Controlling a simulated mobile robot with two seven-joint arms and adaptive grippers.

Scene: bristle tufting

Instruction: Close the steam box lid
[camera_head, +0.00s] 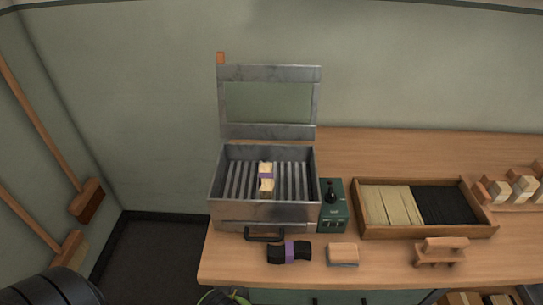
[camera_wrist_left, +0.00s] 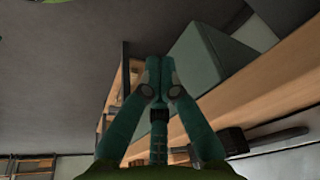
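The steam box (camera_head: 262,213) is a grey metal box at the left end of the workbench, with a dark handle (camera_head: 265,237) on its front. Its lid (camera_head: 268,131), a metal frame around a glassy pane, stands upright at the back, so the box is open. Inside, a pale bristle bundle with a purple band (camera_head: 266,178) lies on the slatted rack. My left gripper (camera_wrist_left: 158,68) has its teal fingers together at the tips, with nothing seen between them. My right gripper is not in view.
A green control unit (camera_head: 333,207) stands against the box's right side. A dark banded bundle (camera_head: 289,252) and a small block (camera_head: 343,254) lie in front. A wooden tray (camera_head: 428,234) of bristles is farther right. Brooms (camera_head: 87,200) hang on the left wall.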

